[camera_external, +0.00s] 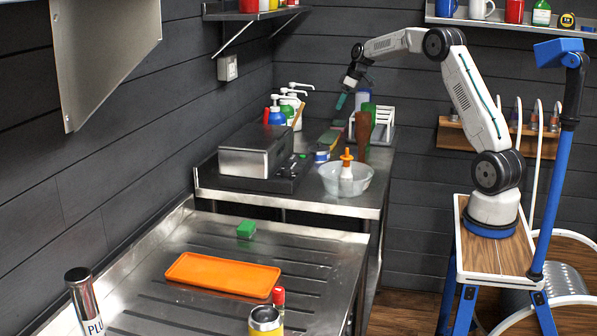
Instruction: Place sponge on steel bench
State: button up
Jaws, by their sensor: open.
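A small green block (246,230), which looks like a sponge, lies near the back edge of the grooved steel surface (215,232) in the foreground. Behind it stands a second steel bench (290,201) with various items on it. Flat green and reddish pieces (330,138) lie toward its back; I cannot tell whether one is a sponge. My gripper (342,101) is raised above the back of this second bench, with teal fingertips pointing down. It is open, and I see nothing held in it. It is well away from the green block.
An orange tray (222,275) lies on the grooved surface, near a red-capped item (278,296) and a yellow can (265,321). The second bench carries a steel box (255,151), pump bottles (290,105), a clear bowl (357,181) and a white rack (382,119).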

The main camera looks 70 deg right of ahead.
jog(key=s+a+r, duration=0.2)
jog(key=a+r, duration=0.2)
jog(key=a, duration=0.5)
jog(key=s+a+r, duration=0.2)
jog(key=a+r, duration=0.3)
jog(key=a, duration=0.4)
jog(key=s+a+r+g, duration=0.1)
jog(key=s+a, duration=0.3)
jog(key=a, duration=0.4)
jog(key=s+a+r+g, duration=0.1)
jog(key=s+a, duration=0.4)
jog(key=a, duration=0.2)
jog(key=s+a+f, duration=0.3)
jog(key=s+a, duration=0.2)
jog(key=s, duration=0.3)
jog(key=s+a+f+g, duration=0.1)
jog(key=s+a+f, duration=0.1)
jog(key=s+a, duration=0.3)
jog(key=s+a+f, duration=0.3)
jog(key=s+a, duration=0.2)
jog(key=s, duration=0.7)
jog(key=shift+s+a+f, duration=0.25)
jog(key=shift+s+f, duration=0.1)
jog(key=shift+s, duration=0.05)
